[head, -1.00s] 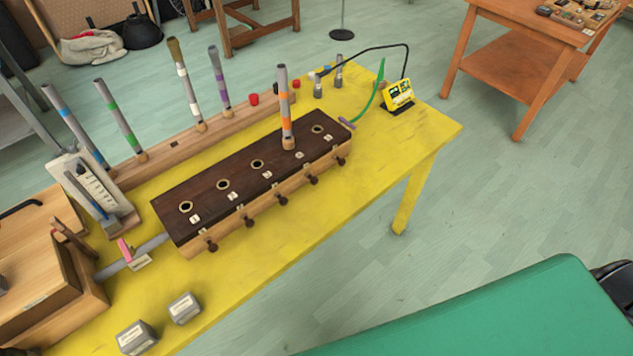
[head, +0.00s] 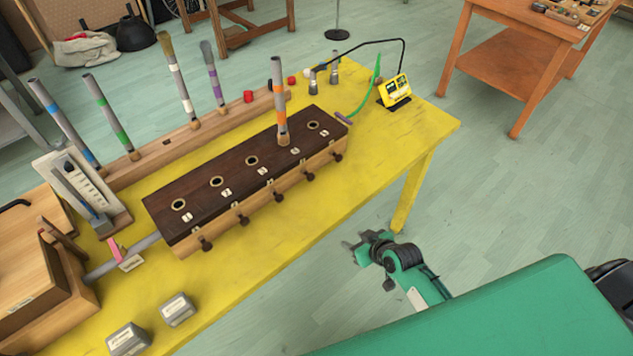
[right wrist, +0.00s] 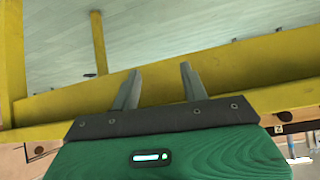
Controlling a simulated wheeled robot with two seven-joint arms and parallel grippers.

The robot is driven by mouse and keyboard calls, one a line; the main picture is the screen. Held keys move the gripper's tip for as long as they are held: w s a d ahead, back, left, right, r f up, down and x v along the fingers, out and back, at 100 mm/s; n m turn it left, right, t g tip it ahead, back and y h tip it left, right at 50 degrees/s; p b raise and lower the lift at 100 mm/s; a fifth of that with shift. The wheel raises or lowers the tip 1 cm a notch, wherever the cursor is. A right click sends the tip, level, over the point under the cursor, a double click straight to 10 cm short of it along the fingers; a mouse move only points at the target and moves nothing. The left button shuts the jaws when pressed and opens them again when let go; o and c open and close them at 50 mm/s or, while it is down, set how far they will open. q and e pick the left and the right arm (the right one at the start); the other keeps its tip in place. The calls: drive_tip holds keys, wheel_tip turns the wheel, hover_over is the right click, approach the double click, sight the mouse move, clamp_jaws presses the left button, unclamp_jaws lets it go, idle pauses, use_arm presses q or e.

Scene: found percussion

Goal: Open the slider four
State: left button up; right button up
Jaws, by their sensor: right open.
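The dark-topped wooden box (head: 215,205) lies on the yellow table with a row of round holes, number tags and dark slider knobs along its front. The fourth knob from the left (head: 309,177), below the tag that looks like 4, sits close to the front face. A grey tube with an orange band (head: 280,110) stands upright in the fourth hole. My right gripper (head: 352,246) is open and empty, off the table's front edge and well apart from the knobs. Its two spread fingers also show in the right wrist view (right wrist: 158,85). My left gripper is out of view.
The yellow table (head: 290,235) has bare surface in front of the box. Banded tubes stand in a wooden rail (head: 160,160) behind it. Two grey blocks (head: 177,309) lie at the front left. A yellow device (head: 394,90) stands at the far right corner.

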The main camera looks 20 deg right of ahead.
drive_tip(key=w+a+r+n+t+y, duration=0.1)
drive_tip(key=w+r+t, duration=0.1)
drive_tip(key=r, duration=0.6)
drive_tip(key=w+a+r+n+t+y, duration=0.1)
drive_tip(key=w+r, duration=0.1)
drive_tip(key=r, duration=0.7)
approach(312, 178)
drive_tip(key=x, duration=0.7)
drive_tip(key=shift+w+d+f+p, duration=0.1)
drive_tip(key=shift+w+f+p, duration=0.1)
drive_tip(key=shift+p, duration=0.15)
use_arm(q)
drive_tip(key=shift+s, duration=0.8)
use_arm(e)
drive_tip(key=shift+w+a+f, duration=0.15)
drive_tip(key=shift+w+a, duration=0.05)
drive_tip(key=shift+w, duration=0.1)
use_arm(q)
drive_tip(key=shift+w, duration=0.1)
use_arm(e)
clamp_jaws()
